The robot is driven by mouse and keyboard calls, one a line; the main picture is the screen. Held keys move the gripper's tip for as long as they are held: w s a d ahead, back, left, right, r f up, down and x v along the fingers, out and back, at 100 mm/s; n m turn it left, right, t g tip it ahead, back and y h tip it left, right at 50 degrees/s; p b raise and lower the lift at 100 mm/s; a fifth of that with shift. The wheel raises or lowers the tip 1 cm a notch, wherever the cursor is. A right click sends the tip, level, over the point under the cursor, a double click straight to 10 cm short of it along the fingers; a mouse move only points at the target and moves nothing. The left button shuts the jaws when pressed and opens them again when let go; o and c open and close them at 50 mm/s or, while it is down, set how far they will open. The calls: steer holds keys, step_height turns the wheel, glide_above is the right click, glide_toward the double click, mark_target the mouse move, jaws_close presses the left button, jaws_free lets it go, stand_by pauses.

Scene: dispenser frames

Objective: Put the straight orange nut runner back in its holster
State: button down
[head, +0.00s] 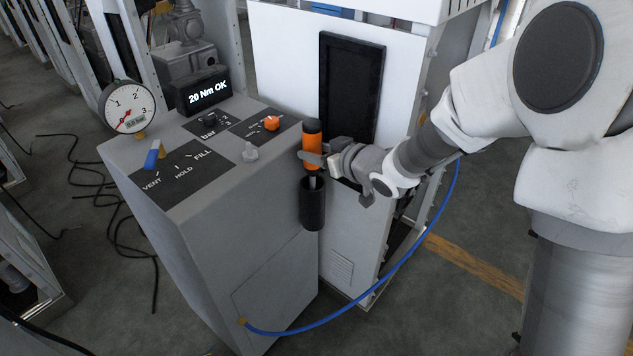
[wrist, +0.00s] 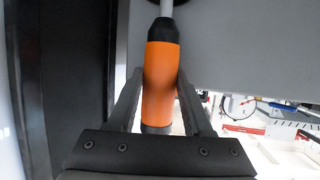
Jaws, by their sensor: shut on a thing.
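The straight nut runner (head: 312,150) has an orange body with black ends and stands upright beside the right side of the grey cabinet. My gripper (head: 308,158) is shut on its orange body. The holster (head: 312,205) is a black cylinder on the cabinet's side, directly below the tool. The tool's thin metal shank reaches down to the holster mouth; I cannot tell how far it goes in. In the wrist view the orange nut runner (wrist: 161,85) lies between the two fingers, with its shank pointing at the dark holster edge (wrist: 168,2) at the top.
The grey cabinet (head: 200,250) carries a pressure gauge (head: 127,107), a display (head: 203,91) reading "20 Nm OK", a blue lever (head: 153,157) and an orange knob (head: 271,123). A white cabinet (head: 285,60) stands behind. A blue hose (head: 385,290) curves below my arm.

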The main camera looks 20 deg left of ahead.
mark_target(318, 171)
step_height(318, 171, down, 6)
steer(key=shift+r+b, duration=0.15)
steer(key=shift+b, duration=0.85)
steer(key=shift+c, duration=1.6)
jaws_free()
steer(key=shift+s+d+r, duration=0.2)
steer(key=shift+d+r, duration=0.05)
steer(key=shift+d, duration=0.1)
steer(key=p+v, duration=0.3)
steer(key=v, duration=0.8)
steer(key=shift+s, duration=0.2)
